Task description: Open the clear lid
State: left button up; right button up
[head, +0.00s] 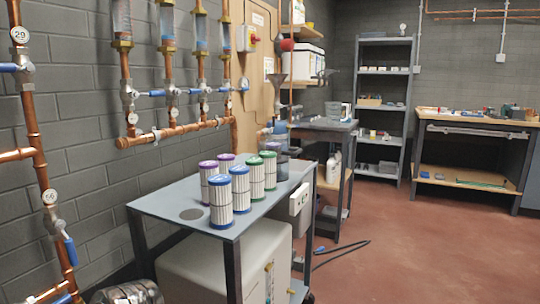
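I cannot pick out a clear lid with certainty in the head view. A see-through bluish vessel (281,137) stands at the far end of the grey cart, partly hidden behind the filter cartridges; I cannot tell whether it has a lid. Several white pleated filter cartridges with blue, purple and green caps stand upright on the cart, including a blue-capped one (220,203) at the front. Neither of my grippers is in view.
The grey cart top (165,207) has free room at its left. Copper pipes (180,131) with blue-handled valves run along the left wall. A second workbench (325,125), a shelf rack (385,98) and a wooden-topped bench (470,118) stand farther back. Red floor is open at right.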

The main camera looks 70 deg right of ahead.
aim_at(285, 155)
jog(key=z, duration=2.45)
